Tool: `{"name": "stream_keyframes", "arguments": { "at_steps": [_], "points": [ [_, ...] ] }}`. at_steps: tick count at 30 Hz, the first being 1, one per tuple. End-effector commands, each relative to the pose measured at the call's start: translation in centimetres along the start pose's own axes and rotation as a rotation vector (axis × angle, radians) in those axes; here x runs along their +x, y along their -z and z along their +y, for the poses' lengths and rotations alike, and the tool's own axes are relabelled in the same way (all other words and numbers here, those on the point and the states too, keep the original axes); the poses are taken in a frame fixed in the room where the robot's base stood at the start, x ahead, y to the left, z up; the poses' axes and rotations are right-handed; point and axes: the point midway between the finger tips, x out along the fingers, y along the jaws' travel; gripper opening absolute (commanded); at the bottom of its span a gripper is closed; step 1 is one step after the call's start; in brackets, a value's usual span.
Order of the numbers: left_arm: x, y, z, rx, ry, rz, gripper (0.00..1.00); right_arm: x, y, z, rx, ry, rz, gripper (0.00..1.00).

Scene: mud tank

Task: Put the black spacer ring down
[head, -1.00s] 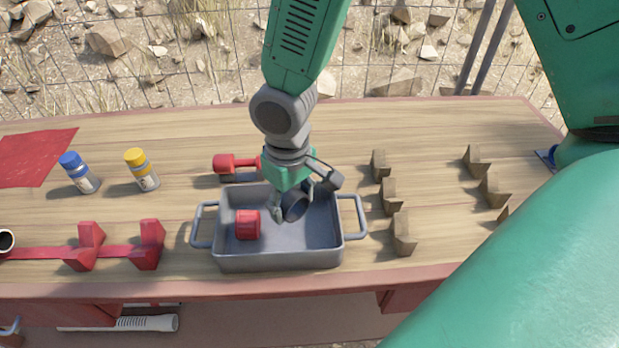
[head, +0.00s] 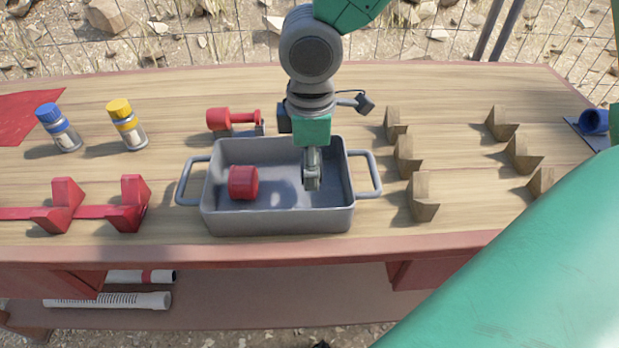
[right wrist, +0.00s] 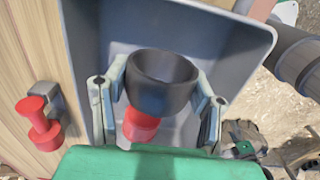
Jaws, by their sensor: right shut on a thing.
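The black spacer ring (right wrist: 150,98) is held between the two fingers of my right gripper, as the right wrist view shows. My right gripper (head: 312,183) is shut on it and points down inside the right half of the grey tray (head: 280,222). In the head view the gripper is seen edge-on and hides the ring. I cannot tell whether the ring touches the tray floor. A red cylinder (head: 243,183) lies in the tray's left half, apart from the gripper. My left gripper is in neither view.
A red knobbed part (head: 220,120) sits on a small stand behind the tray. Wooden notched blocks (head: 423,197) stand to the right, red supports (head: 64,205) to the left. A blue-capped bottle (head: 60,128) and a yellow-capped bottle (head: 127,125) stand at back left.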

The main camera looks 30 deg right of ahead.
Motion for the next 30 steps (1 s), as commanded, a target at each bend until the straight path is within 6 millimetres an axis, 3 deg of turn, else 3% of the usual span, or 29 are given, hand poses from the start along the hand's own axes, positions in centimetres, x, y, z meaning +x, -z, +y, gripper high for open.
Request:
{"name": "stream_keyframes", "arguments": {
  "at_steps": [6, 25, 26, 27, 30],
  "points": [
    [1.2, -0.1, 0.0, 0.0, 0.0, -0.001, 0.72, 3.2, -0.2, 0.1, 0.001, 0.003, 0.0, 0.32],
    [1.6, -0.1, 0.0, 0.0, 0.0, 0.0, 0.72, 4.2, -0.2, 0.0, 0.002, 0.001, -0.001, 0.32],
    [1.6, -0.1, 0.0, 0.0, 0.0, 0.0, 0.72, 4.2, -0.1, 0.0, 0.002, 0.002, 0.0, 0.54],
    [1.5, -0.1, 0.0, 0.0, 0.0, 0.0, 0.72, 4.2, -0.2, 0.0, 0.002, 0.002, 0.0, 0.68],
    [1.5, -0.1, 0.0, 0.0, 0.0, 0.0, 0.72, 4.2, -0.2, 0.1, 0.002, 0.002, 0.001, 0.71]
  ]
}}
